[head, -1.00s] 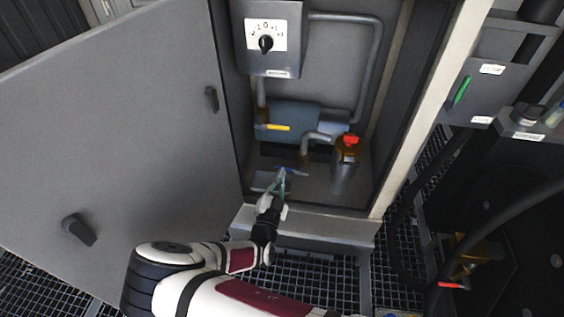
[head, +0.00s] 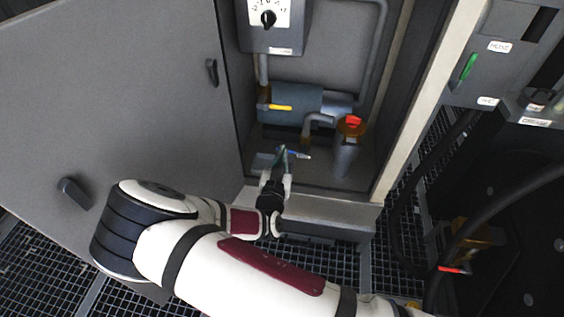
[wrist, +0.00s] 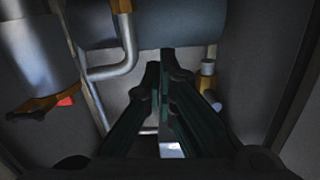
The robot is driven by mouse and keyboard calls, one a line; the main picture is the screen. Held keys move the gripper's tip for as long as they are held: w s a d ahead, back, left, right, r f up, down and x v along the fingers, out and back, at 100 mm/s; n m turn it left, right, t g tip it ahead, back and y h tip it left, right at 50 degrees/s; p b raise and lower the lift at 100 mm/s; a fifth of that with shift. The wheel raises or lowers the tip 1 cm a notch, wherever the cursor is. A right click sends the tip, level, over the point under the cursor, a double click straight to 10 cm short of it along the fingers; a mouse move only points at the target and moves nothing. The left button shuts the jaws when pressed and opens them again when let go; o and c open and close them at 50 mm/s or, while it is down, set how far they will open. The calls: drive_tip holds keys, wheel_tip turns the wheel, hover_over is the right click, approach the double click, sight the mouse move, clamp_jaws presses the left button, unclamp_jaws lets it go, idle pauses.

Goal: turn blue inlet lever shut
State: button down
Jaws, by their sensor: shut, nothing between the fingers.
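The blue inlet lever (head: 299,154) lies low in the open cabinet, near its floor, pointing right with a pale end. My gripper (head: 281,150) reaches over the cabinet sill, fingers shut and empty, with its tips at the left part of the lever. The fingers hide that part, and I cannot tell whether they touch it. In the wrist view the shut fingers (wrist: 162,68) point toward the blue-grey cylinder (wrist: 175,22). The lever cannot be made out surely there; a pale bluish patch shows low between the fingers.
A yellow lever (head: 280,107) sits on the cylinder above. A filter bowl with a red cap (head: 352,121) stands right of the blue lever, with a bent pipe (head: 318,120) between. The open cabinet door (head: 120,90) is on the left. A dial box (head: 270,25) hangs above.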

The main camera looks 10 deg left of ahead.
sight(290, 152)
drive_tip(key=w+f+b, duration=0.3)
drive_tip(key=w+f, duration=0.1)
drive_tip(key=w, duration=0.3)
drive_tip(key=shift+b, duration=0.3)
drive_tip(key=shift+a+f, duration=0.1)
drive_tip(key=shift+f, duration=0.1)
drive_tip(key=shift+a+f, duration=0.25)
drive_tip(key=shift+f, duration=0.5)
